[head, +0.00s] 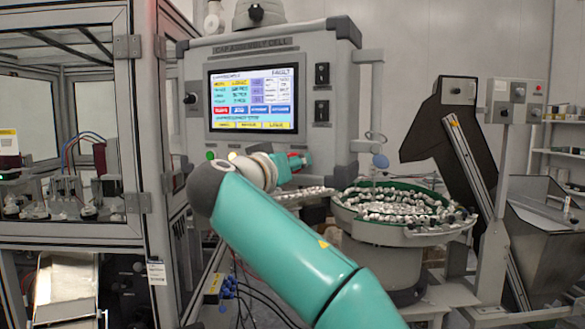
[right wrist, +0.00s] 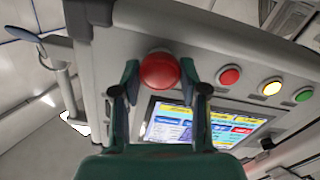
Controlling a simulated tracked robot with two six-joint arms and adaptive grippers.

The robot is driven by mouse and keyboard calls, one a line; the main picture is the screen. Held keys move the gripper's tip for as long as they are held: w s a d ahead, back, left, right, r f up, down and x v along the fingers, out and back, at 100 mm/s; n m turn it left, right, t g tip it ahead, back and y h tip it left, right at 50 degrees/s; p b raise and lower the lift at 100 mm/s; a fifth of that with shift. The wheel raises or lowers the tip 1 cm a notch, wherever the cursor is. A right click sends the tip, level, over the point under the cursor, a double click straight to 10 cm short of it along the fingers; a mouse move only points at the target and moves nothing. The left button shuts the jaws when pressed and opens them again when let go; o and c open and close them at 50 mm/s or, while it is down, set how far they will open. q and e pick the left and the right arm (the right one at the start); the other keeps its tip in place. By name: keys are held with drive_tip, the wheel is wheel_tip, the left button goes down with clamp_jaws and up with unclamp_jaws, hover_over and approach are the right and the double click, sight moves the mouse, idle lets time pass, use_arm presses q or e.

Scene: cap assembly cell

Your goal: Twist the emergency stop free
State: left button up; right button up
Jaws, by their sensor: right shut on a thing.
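The emergency stop is a round red mushroom button (right wrist: 160,71) on the grey panel of the cap assembly cell, seen close in the right wrist view. My right gripper (right wrist: 161,84) has one finger on each side of it and is shut on it. In the head view my teal right arm reaches up to the panel, and the gripper (head: 297,161) is at its lower edge, with a bit of the red button (head: 308,157) showing. The button's turn angle cannot be told. My left gripper is not in view.
The screen (head: 252,100) above reads FAULT. A bowl feeder (head: 405,232) full of small parts stands right of my arm, and a framed glass enclosure (head: 135,130) stands left.

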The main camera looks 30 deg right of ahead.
drive_tip(key=shift+d, duration=0.1)
drive_tip(key=o, duration=1.2)
drive_tip(key=shift+c, duration=0.2)
drive_tip(key=v, duration=1.2)
drive_tip(key=shift+f, duration=0.1)
